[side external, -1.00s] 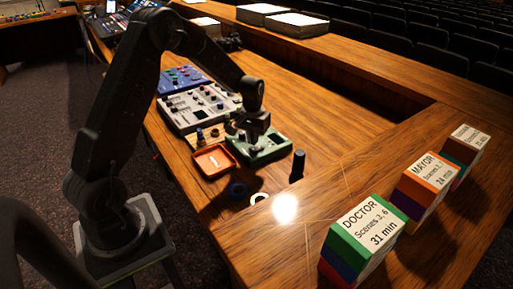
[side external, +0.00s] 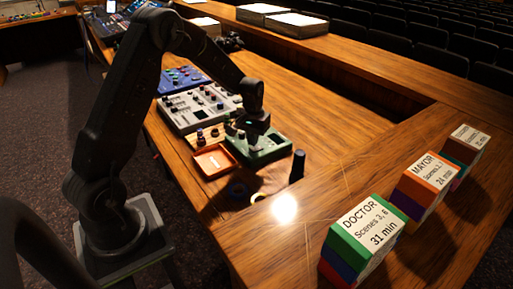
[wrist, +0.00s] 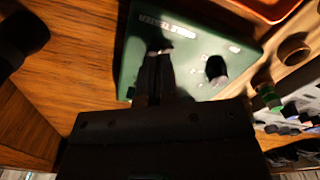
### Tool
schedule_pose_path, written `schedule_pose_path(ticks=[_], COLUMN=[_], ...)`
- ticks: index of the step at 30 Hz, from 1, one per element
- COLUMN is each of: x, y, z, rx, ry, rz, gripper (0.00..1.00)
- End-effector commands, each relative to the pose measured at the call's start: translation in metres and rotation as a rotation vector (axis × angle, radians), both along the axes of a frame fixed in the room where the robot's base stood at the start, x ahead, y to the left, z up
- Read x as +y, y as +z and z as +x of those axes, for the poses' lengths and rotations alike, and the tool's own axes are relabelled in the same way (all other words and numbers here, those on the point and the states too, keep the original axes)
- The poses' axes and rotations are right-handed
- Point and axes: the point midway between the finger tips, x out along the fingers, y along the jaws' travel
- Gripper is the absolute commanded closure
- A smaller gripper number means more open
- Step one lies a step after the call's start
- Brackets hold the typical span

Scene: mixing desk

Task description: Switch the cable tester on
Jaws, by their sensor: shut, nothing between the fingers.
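The cable tester (side external: 276,156) is a green box on the wooden desk. It also shows in the wrist view (wrist: 132,62), with its label upside down. A black knob (wrist: 216,69) and several small pale marks are on its top face. My gripper (wrist: 160,52) is shut and empty, with its fingertips over the tester's face close to the label. In the side view my gripper (side external: 255,141) is right above the tester. I cannot tell whether the tips touch it. The fingers hide part of the face, and I cannot make out the switch or its position.
An orange tray (side external: 214,161) sits left of the tester. A grey mixer (side external: 197,106) and a blue one (side external: 183,79) lie behind. A dark upright cylinder (side external: 298,166) stands to the right.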

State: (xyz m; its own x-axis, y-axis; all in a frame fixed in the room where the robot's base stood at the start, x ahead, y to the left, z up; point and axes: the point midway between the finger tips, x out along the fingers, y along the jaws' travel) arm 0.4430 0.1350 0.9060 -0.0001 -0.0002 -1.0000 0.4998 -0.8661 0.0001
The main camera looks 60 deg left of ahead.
Motion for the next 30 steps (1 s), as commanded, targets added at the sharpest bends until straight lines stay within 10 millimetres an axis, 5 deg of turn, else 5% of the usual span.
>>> schedule_pose_path(ticks=[30], x=[0.000], y=[-0.015], z=[0.000], rx=[0.001], ry=[0.000], rz=[0.000], gripper=[1.00])
